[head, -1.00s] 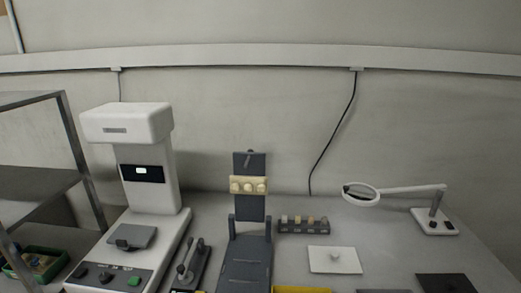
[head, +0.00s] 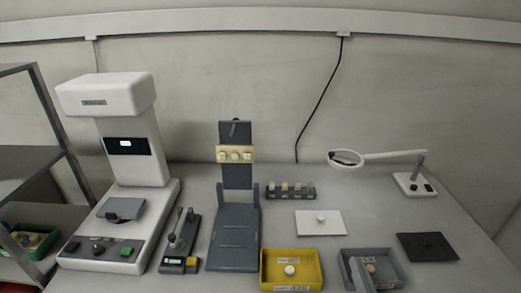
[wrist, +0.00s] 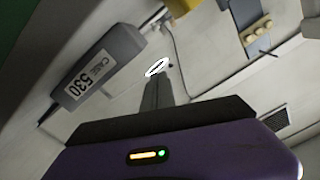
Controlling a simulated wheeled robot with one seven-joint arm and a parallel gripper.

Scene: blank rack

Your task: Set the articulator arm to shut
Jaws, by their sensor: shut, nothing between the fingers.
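The articulator is a dark grey device in the middle of the bench. Its flat base (head: 236,238) lies on the bench, and its hinged arm (head: 237,176) stands upright, raised away from the base. A cream block with several tooth shapes (head: 235,154) is mounted on the arm. In the wrist view a dark blue-grey part with cream teeth (wrist: 257,30) shows at the upper right, apart from my gripper. My gripper (wrist: 158,80) is shut and empty in the wrist view. I cannot clearly make it out in the head view.
A white machine (head: 130,150) and a small device with a lever (head: 180,240) stand left of the articulator. A yellow tray (head: 264,270) and a grey tray (head: 401,268) sit at front right. A magnifier lamp (head: 415,184) stands behind. A labelled grey case (wrist: 105,65) shows in the wrist view.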

